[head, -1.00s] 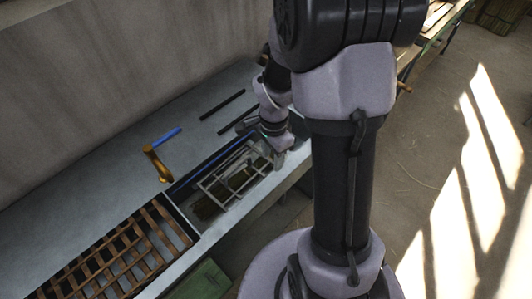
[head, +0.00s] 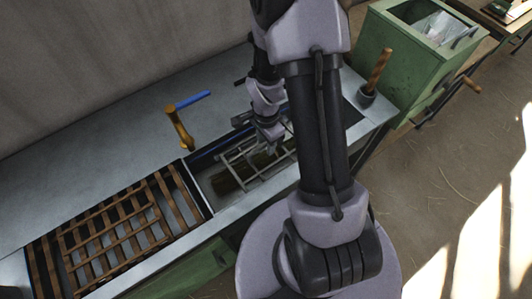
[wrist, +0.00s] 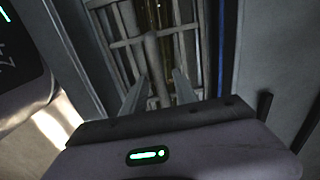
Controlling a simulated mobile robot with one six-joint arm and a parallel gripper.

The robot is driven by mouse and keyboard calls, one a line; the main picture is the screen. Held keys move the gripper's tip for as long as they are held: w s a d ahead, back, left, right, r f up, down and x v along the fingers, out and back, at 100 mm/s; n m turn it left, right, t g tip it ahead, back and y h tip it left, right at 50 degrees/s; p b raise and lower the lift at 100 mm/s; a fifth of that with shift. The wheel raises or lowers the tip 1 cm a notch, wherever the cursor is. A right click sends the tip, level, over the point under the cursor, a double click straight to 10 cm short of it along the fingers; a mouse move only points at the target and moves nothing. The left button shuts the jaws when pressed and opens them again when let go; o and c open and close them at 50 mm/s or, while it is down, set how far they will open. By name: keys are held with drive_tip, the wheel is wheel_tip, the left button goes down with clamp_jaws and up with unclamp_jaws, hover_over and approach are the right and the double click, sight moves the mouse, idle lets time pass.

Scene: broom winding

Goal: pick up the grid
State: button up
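The grid (head: 236,157), a grey metal frame of bars, lies over the brown bristles in the sunken trough of the workbench. In the wrist view the grid (wrist: 127,45) stretches ahead of my gripper. My gripper (wrist: 160,90) is open, its two pale fingers apart, with a round grey bar of the grid showing between them. I cannot tell whether the fingers touch it. In the head view my gripper (head: 272,132) is over the grid, and my arm hides the grid's right end.
A wooden lattice (head: 110,235) fills the bench's left bay. A tool with a blue handle (head: 194,100) and a brown part (head: 179,128) lies behind the trough. A green cabinet (head: 405,75) stands at the right, near a dark pot with a wooden handle (head: 379,70).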

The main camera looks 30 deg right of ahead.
clamp_jaws()
drive_tip(key=shift+w, duration=0.1)
idle(1.1)
